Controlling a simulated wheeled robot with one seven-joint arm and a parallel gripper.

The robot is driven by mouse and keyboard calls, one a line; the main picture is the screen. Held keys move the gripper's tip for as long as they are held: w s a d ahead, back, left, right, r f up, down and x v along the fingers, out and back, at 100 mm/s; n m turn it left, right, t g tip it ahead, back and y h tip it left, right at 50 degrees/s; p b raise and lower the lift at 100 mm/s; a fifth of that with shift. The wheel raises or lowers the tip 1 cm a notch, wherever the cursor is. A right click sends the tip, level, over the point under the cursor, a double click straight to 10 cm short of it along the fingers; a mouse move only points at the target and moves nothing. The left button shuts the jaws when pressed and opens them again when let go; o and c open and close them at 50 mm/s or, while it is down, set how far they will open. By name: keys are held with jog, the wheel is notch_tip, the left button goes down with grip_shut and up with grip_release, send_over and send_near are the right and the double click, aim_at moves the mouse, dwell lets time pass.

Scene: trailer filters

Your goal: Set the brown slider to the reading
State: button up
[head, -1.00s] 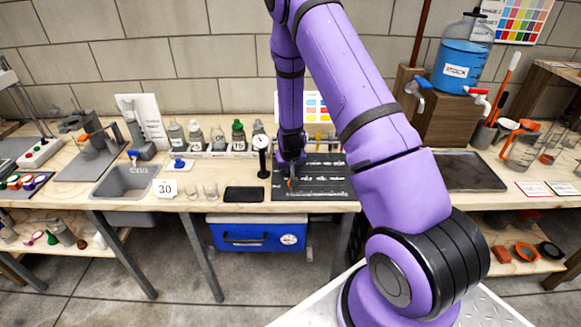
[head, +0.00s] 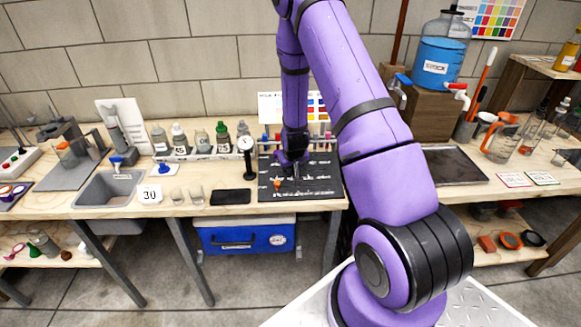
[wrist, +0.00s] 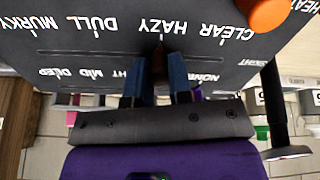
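The dark slider board (head: 322,191) lies on the bench with white-lettered rows. In the wrist view the board (wrist: 100,55) shows one row reading CLEAR, HAZY, DULL, MURKY and another with NONE, LIGHT, MID, DEEP. My gripper (head: 296,172) is low over the board. In the wrist view my gripper (wrist: 158,72) has its two blue fingers apart. A small dark brown piece (wrist: 159,62), apparently the brown slider, shows between them; contact is not clear. An orange knob (wrist: 268,14) is at the upper right, also visible on the board in the head view (head: 277,184).
A dial gauge on a stand (head: 247,147) stands just left of the board. Several bottles stand behind. A dark tray (head: 452,166) lies to the right.

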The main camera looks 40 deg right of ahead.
jog(key=o, duration=0.4)
jog(key=shift+o, duration=0.2)
jog(key=shift+r, duration=0.1)
jog(key=v, duration=1)
jog(key=shift+r, duration=0.3)
jog(key=shift+s+a, duration=0.1)
jog(key=shift+a, duration=0.05)
